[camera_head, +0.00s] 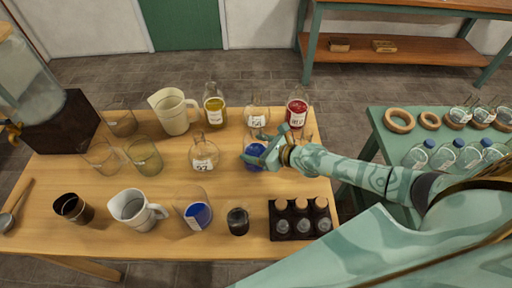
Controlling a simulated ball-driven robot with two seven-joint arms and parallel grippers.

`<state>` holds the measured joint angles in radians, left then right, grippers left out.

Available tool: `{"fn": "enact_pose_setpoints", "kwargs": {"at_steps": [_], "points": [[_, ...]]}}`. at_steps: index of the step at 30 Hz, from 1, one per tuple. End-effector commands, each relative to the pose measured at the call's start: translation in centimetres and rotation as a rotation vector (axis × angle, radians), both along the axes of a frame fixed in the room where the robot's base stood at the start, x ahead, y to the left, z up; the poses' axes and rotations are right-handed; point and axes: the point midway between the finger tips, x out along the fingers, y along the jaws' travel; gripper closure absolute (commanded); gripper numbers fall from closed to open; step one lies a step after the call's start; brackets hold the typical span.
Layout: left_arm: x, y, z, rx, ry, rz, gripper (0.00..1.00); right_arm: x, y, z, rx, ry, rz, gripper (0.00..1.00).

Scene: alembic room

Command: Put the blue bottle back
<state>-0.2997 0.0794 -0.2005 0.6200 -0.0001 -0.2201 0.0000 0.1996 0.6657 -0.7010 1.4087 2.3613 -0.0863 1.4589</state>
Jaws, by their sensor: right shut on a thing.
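The blue bottle (254,158), a flask with blue liquid, stands or is held at the right half of the wooden table, among other flasks. My right gripper (262,152) is shut on it. The fingers and wrist cover its upper part and right side, so I cannot tell whether its base touches the table. My left gripper is not in view.
Bottles with yellow (214,110) and red (296,110) liquid stand behind. A dark rack (297,226) of small bottles sits at the front right. A green side table (388,132) is at right.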

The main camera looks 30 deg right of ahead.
Motion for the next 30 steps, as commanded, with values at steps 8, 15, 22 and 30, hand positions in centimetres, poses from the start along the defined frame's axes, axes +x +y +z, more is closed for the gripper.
{"fn": "enact_pose_setpoints", "kwargs": {"at_steps": [8, 15, 22, 30], "points": [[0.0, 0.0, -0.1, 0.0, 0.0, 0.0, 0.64, 0.0, 0.0, -0.2, 0.0, 0.0, 0.0, 0.05], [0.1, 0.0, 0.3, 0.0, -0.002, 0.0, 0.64, -0.5, -0.3, 0.3, 0.0, 0.002, 0.0, 0.05], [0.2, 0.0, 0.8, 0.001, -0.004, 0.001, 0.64, -4.5, -2.6, 2.1, 0.0, 0.005, 0.0, 0.05], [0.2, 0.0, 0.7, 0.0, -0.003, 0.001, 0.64, -8.7, -5.0, 4.1, 0.0, 0.003, 0.001, 0.05]]}}
